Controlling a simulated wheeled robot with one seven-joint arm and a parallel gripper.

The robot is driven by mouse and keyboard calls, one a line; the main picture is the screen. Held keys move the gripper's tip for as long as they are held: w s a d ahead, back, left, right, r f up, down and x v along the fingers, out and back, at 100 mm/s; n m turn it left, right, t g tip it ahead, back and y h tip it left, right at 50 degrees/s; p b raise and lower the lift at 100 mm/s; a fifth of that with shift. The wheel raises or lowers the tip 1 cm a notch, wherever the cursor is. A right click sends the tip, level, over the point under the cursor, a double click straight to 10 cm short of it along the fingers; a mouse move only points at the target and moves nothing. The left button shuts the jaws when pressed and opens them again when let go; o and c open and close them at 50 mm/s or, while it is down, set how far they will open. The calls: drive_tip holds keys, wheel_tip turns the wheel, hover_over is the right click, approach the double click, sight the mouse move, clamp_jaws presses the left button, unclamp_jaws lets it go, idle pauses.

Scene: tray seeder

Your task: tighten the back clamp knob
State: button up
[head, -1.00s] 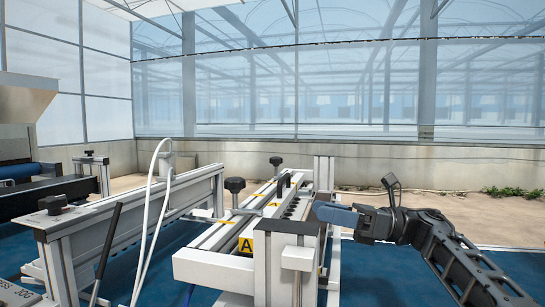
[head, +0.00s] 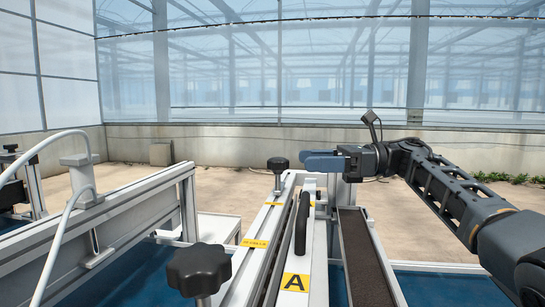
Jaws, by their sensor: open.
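The back clamp knob (head: 277,165) is a small black lobed knob on a stem. It stands at the far end of the pale rail marked with yellow stickers. A second, larger black knob (head: 198,268) stands at the near left end. My gripper (head: 308,160) has blue-grey fingers pointing left. In the picture it is just right of the back knob, at about its height, with a small gap between them. The fingers overlap side-on, and they are open with nothing seen between them. Their depth relative to the knob is hard to judge.
A dark, soil-filled channel (head: 362,255) runs along the right. A grey frame (head: 120,215) with a white hose stands at left. Concrete floor lies beyond.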

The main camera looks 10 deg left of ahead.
sight(278, 158)
drive_tip(key=shift+s+a+p, duration=0.25)
drive_tip(key=shift+a, duration=1)
drive_tip(key=shift+s+a+p, duration=0.2)
drive_tip(key=shift+a, duration=1.1)
drive_tip(key=shift+s+a+p, duration=0.25)
drive_tip(key=shift+a, duration=1)
drive_tip(key=c, duration=1)
drive_tip(key=shift+o, duration=0.2)
